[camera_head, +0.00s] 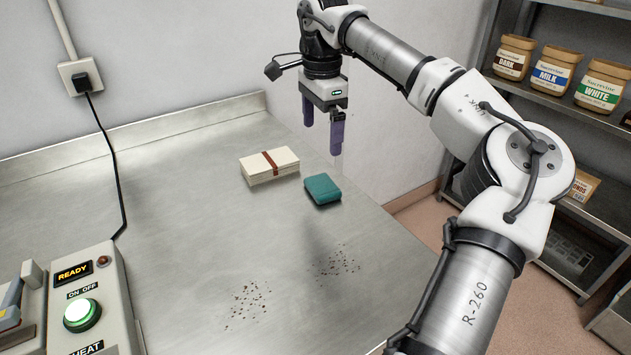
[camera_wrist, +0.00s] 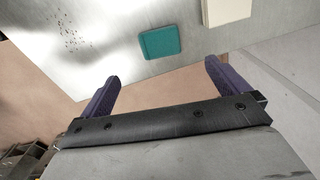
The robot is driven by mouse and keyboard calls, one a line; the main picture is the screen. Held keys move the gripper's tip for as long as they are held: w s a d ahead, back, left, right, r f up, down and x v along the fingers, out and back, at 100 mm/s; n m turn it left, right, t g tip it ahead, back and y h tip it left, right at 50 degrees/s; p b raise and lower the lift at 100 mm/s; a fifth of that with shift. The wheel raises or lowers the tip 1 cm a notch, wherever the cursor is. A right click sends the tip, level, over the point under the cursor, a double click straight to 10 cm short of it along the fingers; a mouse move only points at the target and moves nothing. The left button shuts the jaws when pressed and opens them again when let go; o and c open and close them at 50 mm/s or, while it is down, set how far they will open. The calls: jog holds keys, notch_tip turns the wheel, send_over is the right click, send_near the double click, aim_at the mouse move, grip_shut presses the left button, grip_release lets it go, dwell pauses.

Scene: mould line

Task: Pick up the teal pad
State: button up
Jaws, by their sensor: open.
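The teal pad (camera_head: 322,189) lies flat on the steel counter, near its right edge, in the head view. In the wrist view the teal pad (camera_wrist: 160,43) shows beyond the fingertips, apart from them. My gripper (camera_head: 323,138) hangs above the counter, higher than the pad and toward the wall, with its fingers pointing down. Its two purple fingers stand apart with nothing between them, as the wrist view of my gripper (camera_wrist: 162,72) also shows.
A cream stack with a brown band (camera_head: 270,167) lies just left of the pad; its pale end (camera_wrist: 226,10) shows in the wrist view. Dark crumbs (camera_head: 247,303) are scattered on the counter (camera_head: 170,230). A heater box (camera_head: 100,298) stands at the left. A shelf with jars (camera_head: 555,72) is at the right.

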send_over(322, 184)
jog(key=f, duration=0.7)
jog(key=shift+s+f+p, duration=0.2)
jog(key=shift+f+p, duration=0.1)
jog(key=shift+f, duration=0.05)
jog(key=shift+w+f+p, duration=0.15)
jog(key=shift+f+p, duration=0.65)
jog(key=shift+f, duration=1.85)
jog(key=c, duration=1)
notch_tip(322, 184, up, 10)
jog(key=b, duration=0.1)
jog(key=shift+b, duration=0.35)
jog(key=o, duration=0.4)
jog(key=shift+c, duration=1.6)
